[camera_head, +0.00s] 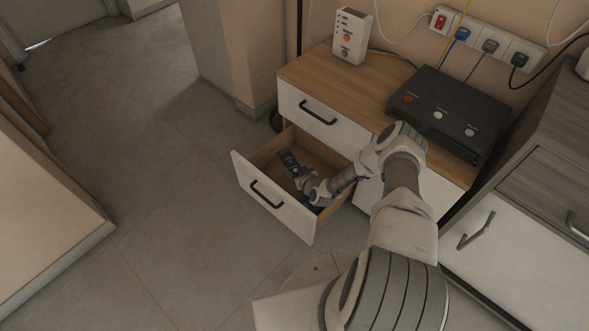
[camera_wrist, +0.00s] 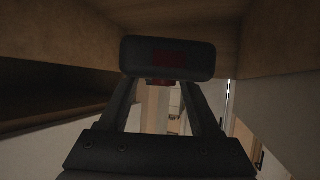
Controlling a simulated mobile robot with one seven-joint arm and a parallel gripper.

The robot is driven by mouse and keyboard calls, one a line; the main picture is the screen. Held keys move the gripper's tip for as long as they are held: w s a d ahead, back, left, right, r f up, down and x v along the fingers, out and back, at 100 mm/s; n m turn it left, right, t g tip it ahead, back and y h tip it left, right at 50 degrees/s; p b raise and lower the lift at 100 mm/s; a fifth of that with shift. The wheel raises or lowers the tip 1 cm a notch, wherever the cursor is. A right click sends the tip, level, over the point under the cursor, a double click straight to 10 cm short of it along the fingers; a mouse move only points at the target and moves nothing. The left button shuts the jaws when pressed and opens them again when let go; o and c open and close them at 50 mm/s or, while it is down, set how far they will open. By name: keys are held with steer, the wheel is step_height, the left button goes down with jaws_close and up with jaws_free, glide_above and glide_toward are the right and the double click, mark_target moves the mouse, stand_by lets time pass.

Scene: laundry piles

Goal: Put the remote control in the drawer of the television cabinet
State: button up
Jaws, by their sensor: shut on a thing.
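The television cabinet (camera_head: 300,72) has a wooden top and white drawer fronts. Its lower left drawer (camera_head: 296,219) is pulled open, with a white front and wooden inside. My gripper (camera_head: 294,171) reaches in over the open drawer from the right. It is shut on the dark remote control (camera_head: 288,159), which sticks out past the fingertips toward the drawer's back left. In the wrist view the remote (camera_wrist: 135,58) lies across both fingers of my gripper, with a red patch on it. Whether the remote touches the drawer floor cannot be told.
A black box with buttons (camera_head: 450,108) and a white device (camera_head: 352,36) stand on the cabinet top. A power strip (camera_head: 487,38) with cables is on the wall behind. The upper drawer (camera_head: 340,128) is shut. A grey cabinet (camera_head: 530,240) stands at right. The floor at left is clear.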

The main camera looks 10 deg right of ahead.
steer(key=shift+f, duration=0.15)
steer(key=shift+f, duration=0.45)
steer(key=o, duration=1.5)
steer(key=shift+r, duration=0.1)
